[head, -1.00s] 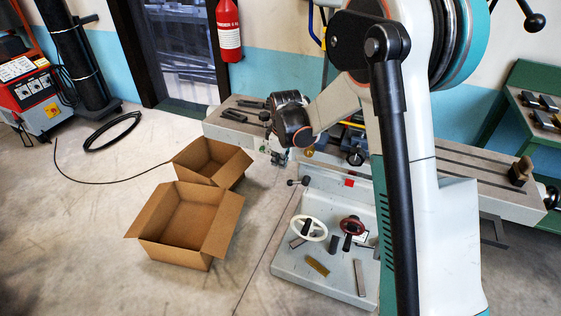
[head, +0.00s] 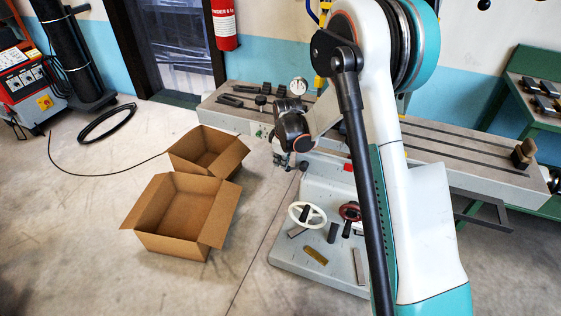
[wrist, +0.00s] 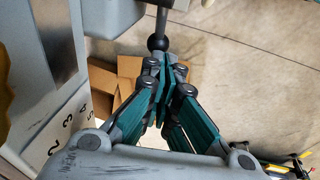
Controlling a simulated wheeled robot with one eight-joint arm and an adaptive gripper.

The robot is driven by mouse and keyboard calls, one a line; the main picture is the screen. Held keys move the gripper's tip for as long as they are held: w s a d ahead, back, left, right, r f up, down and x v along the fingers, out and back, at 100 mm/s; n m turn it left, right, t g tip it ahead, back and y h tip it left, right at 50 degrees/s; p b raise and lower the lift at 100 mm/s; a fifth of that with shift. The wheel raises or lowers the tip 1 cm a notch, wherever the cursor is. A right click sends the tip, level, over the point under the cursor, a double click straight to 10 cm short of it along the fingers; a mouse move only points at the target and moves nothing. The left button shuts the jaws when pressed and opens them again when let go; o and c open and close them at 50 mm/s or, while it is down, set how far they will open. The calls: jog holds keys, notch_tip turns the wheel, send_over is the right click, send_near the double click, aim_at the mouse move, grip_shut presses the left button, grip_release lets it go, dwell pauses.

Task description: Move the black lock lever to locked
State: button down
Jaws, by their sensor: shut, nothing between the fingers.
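The lock lever (wrist: 161,20) shows in the wrist view as a grey rod with a black ball knob, at the top middle. In the head view its dark knob (head: 304,165) is small, on the machine's front left of a red square. My gripper (wrist: 166,70) has its teal-padded fingers together with nothing between them. Its fingertips are right at the ball; I cannot tell whether they touch it. In the head view my gripper (head: 282,160) is just left of the knob, partly hidden by its own wrist.
The machine's long grey table (head: 450,160) runs behind my arm. Two open cardboard boxes stand on the floor, the larger box (head: 150,238) in front. A number scale (wrist: 60,125) is at left in the wrist view.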

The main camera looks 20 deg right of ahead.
jog(key=shift+a+f+g+h, duration=0.1)
jog(key=shift+f+g+h, duration=0.3)
jog(key=shift+f+h, duration=0.2)
jog(key=shift+d+f+g+h+b, duration=0.1)
jog(key=shift+f+g+h+b, duration=0.2)
jog(key=shift+f+b, duration=0.35)
jog(key=shift+d+f+g+h+b, duration=0.15)
jog(key=shift+f+h+b, duration=0.25)
jog(key=shift+f, duration=0.45)
jog(key=shift+s+a, duration=0.1)
